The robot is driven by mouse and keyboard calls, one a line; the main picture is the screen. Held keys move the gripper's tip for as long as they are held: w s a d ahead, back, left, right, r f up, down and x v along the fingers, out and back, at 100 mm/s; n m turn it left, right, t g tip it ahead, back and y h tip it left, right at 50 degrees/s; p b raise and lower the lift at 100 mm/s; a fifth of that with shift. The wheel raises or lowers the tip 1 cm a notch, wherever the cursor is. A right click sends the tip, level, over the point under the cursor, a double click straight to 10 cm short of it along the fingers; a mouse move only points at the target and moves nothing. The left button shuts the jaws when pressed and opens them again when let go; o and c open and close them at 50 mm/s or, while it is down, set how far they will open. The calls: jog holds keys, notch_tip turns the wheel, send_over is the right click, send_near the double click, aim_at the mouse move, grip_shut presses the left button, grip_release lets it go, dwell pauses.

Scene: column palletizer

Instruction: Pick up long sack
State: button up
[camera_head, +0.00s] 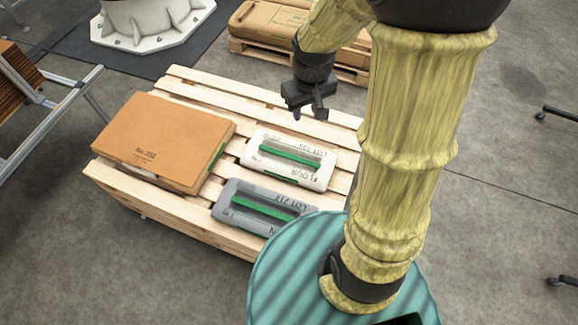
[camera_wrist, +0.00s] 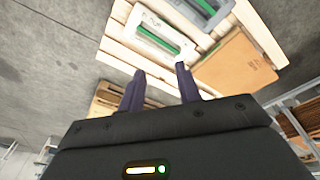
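Two sack-like packs with green strips lie on a slatted wooden pallet (camera_head: 196,228). The white one (camera_head: 261,151), printed FLOUR, lies farther back; the grey one (camera_head: 236,191) lies nearer my base. I cannot tell which is the long sack. Both show in the wrist view, white (camera_wrist: 147,48) and grey (camera_wrist: 175,8), the grey cut off by the top edge. My gripper (camera_head: 306,108) hangs above and behind the white pack, apart from it. In the wrist view its two dark fingers (camera_wrist: 160,74) are spread with nothing between them.
An orange-brown flat box (camera_head: 165,138) lies on the pallet's left side. A second pallet (camera_head: 345,72) with brown packs (camera_head: 265,20) stands behind. A white round pedestal (camera_head: 150,28) stands on a dark mat. A metal frame (camera_head: 60,110) is at the left. Floor on the right is mostly clear.

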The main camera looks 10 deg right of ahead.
jog(key=w+f+n+g+b, duration=0.1)
jog(key=w+f+n+b, duration=0.1)
jog(key=w+f+b, duration=0.6)
jog(key=w+f+n+b, duration=0.2)
jog(key=w+f+b, duration=0.3)
jog(key=f, duration=0.6)
jog(key=n+g+h+b, duration=0.15)
jog(key=n+b, duration=0.35)
jog(key=b, duration=0.9)
send_over(289, 156)
jog(key=w+a, duration=0.1)
jog(key=a, duration=0.1)
notch_tip(289, 156, down, 20)
jog(key=shift+w+d, duration=0.15)
jog(key=shift+d, duration=0.05)
jog(key=shift+f+y, duration=0.15)
jog(key=shift+y, duration=0.1)
jog(key=f+b, duration=0.1)
jog(key=f, duration=0.3)
jog(key=f+b, duration=0.1)
jog(key=f, duration=0.3)
jog(key=d+f, duration=0.1)
jog(key=f, duration=0.3)
jog(key=shift+s+d+b, duration=0.1)
jog(key=shift+s+b, duration=0.3)
